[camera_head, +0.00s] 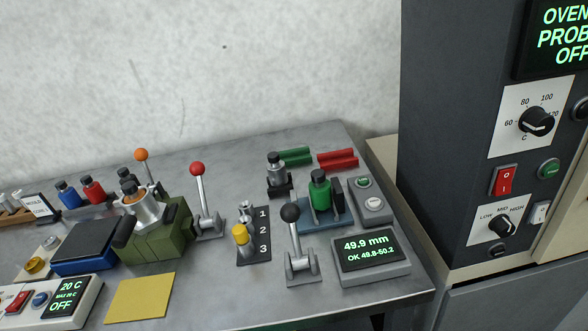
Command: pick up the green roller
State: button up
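The green roller (319,193) stands upright with a black cap on top. It sits in a blue fixture (312,222), behind the measuring display, and a dark upright block stands close at its right. The fixture hides its lower end. Nothing of my gripper shows in the head camera view, so its opening and its distance from the roller cannot be seen.
The display (370,252) reads 49.9 mm. A black-knobbed lever (294,240) stands front-left of the roller, a silver roller (276,172) behind-left. Green bars (294,156) and red bars (337,159) lie behind. A dark oven cabinet (440,150) rises at right.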

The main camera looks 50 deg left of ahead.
aim_at(321, 190)
jog(key=u, duration=0.45)
jog(key=i, duration=0.9)
jog(key=u, duration=0.5)
jog(key=k, duration=0.75)
jog(key=u, duration=0.2)
jog(key=i, duration=0.75)
jog(key=z, duration=0.1)
